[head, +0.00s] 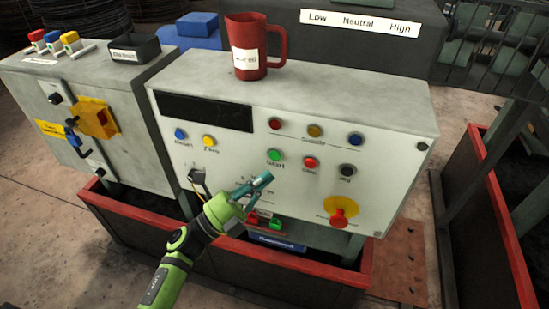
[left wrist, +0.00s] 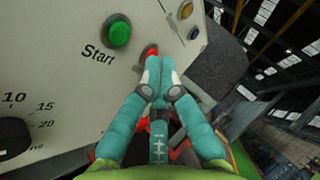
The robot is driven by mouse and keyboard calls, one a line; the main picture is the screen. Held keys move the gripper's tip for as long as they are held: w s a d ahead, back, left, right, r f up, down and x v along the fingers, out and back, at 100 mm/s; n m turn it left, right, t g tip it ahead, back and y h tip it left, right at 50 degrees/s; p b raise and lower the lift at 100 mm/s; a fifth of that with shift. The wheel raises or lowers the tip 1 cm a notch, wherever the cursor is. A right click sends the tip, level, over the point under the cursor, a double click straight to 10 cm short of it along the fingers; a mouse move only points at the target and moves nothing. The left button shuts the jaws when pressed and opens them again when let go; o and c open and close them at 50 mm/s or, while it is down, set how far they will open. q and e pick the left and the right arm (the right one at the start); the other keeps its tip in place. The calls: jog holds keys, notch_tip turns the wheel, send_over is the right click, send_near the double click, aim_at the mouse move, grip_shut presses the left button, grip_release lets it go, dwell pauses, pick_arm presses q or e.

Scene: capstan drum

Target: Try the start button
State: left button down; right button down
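The green start button (head: 276,154) sits on the sloped white control panel (head: 400,130), above the label "Start". It also shows large in the left wrist view (left wrist: 117,36), to the upper left of my fingers. My left gripper (head: 264,181) is in front of the panel, below the start button and apart from it. In the left wrist view its teal fingers (left wrist: 158,66) come together at the tips with nothing between them. A red button (head: 310,162) is right of the start button, partly hidden behind my fingertips in the wrist view. My right gripper is not in view.
A red mug (head: 256,48) stands on top of the console. A black knob (head: 197,176), a black button (head: 347,171) and a red emergency stop on yellow (head: 340,211) are on the panel. A grey cabinet (head: 70,120) stands left.

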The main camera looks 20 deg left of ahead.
aim_at(275, 156)
pick_arm(q)
jog(key=shift+w+b, duration=0.55)
jog(key=shift+w, duration=1)
jog(key=shift+w, duration=0.45)
jog(key=shift+w+b, duration=0.35)
jog(key=shift+b, duration=0.15)
dwell(0.7)
jog(key=shift+s, duration=0.8)
jog(key=shift+p, duration=0.3)
